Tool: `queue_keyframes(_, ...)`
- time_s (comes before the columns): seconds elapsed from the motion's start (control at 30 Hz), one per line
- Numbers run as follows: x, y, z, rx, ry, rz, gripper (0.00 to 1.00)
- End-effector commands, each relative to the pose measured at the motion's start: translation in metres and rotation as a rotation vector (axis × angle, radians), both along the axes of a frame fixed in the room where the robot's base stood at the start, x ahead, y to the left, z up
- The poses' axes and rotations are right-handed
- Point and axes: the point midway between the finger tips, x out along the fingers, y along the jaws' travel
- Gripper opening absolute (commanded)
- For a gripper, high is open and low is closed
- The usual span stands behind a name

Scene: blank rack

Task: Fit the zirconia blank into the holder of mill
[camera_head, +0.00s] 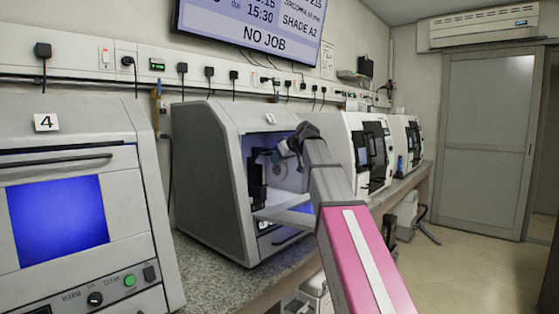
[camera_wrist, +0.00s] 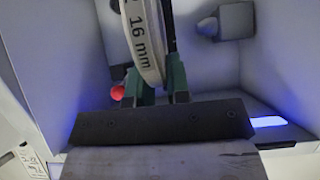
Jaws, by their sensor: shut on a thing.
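The zirconia blank (camera_wrist: 146,42) is a white disc marked "16 mm", seen nearly edge-on and upright in the wrist view. My gripper (camera_wrist: 160,84) is shut on its lower edge with two green-grey fingers. In the head view my gripper (camera_head: 275,156) is inside the open mill (camera_head: 208,165), mostly hidden by my wrist. A dark upright fixture (camera_head: 256,186) stands inside the mill; I cannot tell whether it is the holder. In the wrist view, dark parts lie close behind the blank, and I cannot tell whether they touch it.
A grey block with a round end (camera_wrist: 212,27) sticks out inside the chamber, right of the blank. A red ball-shaped part (camera_wrist: 117,92) is left of the fingers. Chamber walls enclose my gripper on both sides. A closed machine marked 4 (camera_head: 70,220) stands left.

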Motion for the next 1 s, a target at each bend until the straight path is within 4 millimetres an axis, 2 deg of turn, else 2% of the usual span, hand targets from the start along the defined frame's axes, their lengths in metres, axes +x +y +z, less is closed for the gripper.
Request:
queue_keyframes(0.27,0.006,0.005,-0.002,0.001,0.000,0.001,0.00)
queue_keyframes(1.0,0.039,0.039,-0.017,0.001,-0.001,0.000,0.00)
